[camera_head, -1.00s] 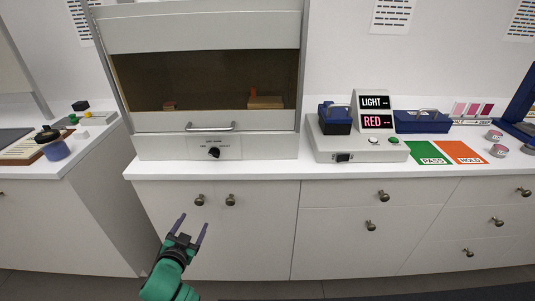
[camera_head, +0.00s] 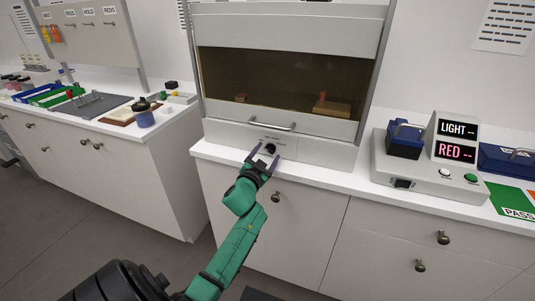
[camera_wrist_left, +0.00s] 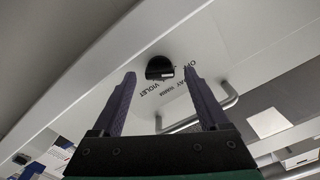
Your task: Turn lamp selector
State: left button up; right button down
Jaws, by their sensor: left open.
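The lamp selector is a black round knob (camera_head: 270,148) on the light-grey front panel below the cabinet's window. In the left wrist view the knob (camera_wrist_left: 158,67) has a pale mark on its edge, and printed labels including OFF, DAY and VIOLET lie beside it. My left gripper (camera_head: 263,157) is open and empty in front of the panel. In the wrist view its two purple fingers (camera_wrist_left: 159,78) reach up on either side of the knob, with gaps between; I cannot tell whether the tips reach its depth. My right gripper is not in view.
A bar handle (camera_head: 272,126) sits just above the knob on the cabinet (camera_head: 227,131). The counter edge and drawer knobs (camera_head: 277,196) lie below. A LIGHT/RED display unit (camera_head: 455,140) stands to the right.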

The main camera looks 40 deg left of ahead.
pick_arm(q)
jog(key=shift+w+a, duration=0.1)
jog(key=shift+w, duration=0.15)
grip_shut()
jog(key=shift+m, duration=0.3)
jog(key=m+b, duration=0.1)
jog(key=m, duration=0.4)
jog(key=shift+f+m, duration=0.15)
jog(key=shift+m, duration=0.15)
jog(key=m+b, duration=0.1)
jog(key=m, duration=1)
jog(key=shift+m, duration=0.4)
jog(key=m, duration=0.5)
jog(key=shift+m, duration=0.3)
